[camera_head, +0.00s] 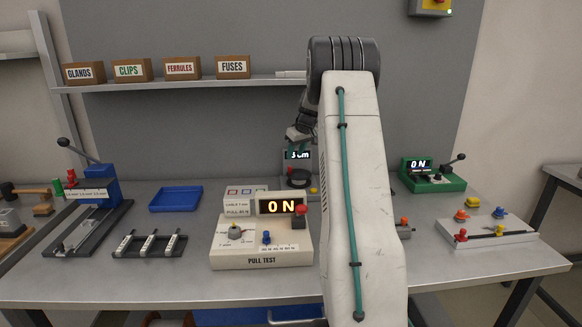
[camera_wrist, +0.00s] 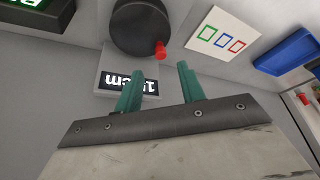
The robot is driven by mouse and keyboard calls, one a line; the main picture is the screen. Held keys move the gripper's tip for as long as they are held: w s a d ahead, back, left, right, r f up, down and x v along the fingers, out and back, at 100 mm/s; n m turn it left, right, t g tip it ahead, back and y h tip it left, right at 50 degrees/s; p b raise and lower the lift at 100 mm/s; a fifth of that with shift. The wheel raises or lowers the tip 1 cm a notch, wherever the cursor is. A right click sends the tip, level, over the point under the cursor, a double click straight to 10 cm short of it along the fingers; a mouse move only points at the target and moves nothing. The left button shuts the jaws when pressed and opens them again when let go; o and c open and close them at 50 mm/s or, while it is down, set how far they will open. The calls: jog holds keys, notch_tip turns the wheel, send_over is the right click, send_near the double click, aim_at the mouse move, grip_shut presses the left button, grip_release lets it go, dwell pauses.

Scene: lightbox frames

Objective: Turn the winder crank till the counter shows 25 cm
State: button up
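The winder stands behind the pull test unit, partly hidden by my arm in the head view. Its dark round drum (camera_head: 300,181) carries a red crank knob (camera_head: 291,170). In the wrist view the drum (camera_wrist: 138,28) and red knob (camera_wrist: 160,50) are near the top. The counter (camera_head: 298,155) shows what looks like "3 cm"; I cannot tell whether another digit comes before it. In the wrist view the counter (camera_wrist: 112,80) is upside down and partly covered by a finger. My gripper (camera_wrist: 159,69) is open, with empty teal fingers; the knob appears just beyond the gap between the tips.
The pull test unit (camera_head: 262,245) stands in front of the winder. A blue tray (camera_head: 176,199) and a black rack (camera_head: 149,245) lie to the left. A green device (camera_head: 432,178) and a pale board with coloured knobs (camera_head: 482,232) are to the right. A shelf (camera_head: 200,84) with labelled boxes hangs behind.

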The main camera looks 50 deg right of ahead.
aim_at(291, 167)
jog(key=x, duration=0.7)
jog(key=shift+w+f, duration=0.1)
jog(key=shift+f, duration=0.1)
grip_shut()
